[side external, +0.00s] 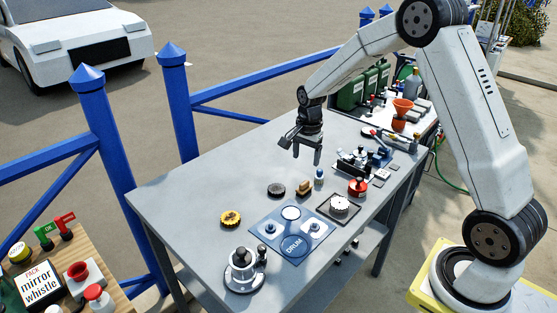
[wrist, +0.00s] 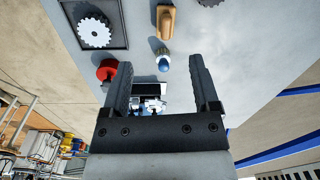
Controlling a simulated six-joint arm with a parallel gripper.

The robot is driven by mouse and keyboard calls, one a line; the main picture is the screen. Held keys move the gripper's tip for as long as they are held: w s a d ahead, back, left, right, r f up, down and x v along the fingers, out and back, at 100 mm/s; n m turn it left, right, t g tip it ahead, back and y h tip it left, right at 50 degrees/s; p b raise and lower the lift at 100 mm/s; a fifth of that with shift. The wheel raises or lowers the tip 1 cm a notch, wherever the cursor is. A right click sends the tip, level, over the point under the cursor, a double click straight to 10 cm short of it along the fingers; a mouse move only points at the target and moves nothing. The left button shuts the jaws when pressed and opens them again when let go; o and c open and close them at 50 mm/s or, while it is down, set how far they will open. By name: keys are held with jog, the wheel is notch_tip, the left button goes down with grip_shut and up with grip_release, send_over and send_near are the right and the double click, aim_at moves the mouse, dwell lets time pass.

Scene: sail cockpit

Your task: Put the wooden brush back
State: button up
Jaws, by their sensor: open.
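The wooden brush (side external: 304,188) lies on the grey table near its middle, between a dark round disc and a small blue-and-white bottle. In the wrist view the brush (wrist: 166,20) is at the top, beyond my fingertips, with its top end near the picture edge. My gripper (side external: 307,158) is open and empty above the table, behind the brush and the bottle in the side view. In the wrist view my gripper (wrist: 157,62) has its two fingers wide apart, with the bottle (wrist: 163,60) showing between their tips. I cannot tell which spot belongs to the brush.
A blue mat (side external: 268,231) marked DRUM lies in front, beside a dark tray (side external: 353,217) holding a white gear. The table's left end is bare.

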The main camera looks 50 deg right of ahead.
jog(key=s+a+r+n+t, duration=0.2)
jog(key=s+a+n, duration=1.1)
jog(key=s+n, duration=0.3)
jog(key=shift+s, duration=0.95)
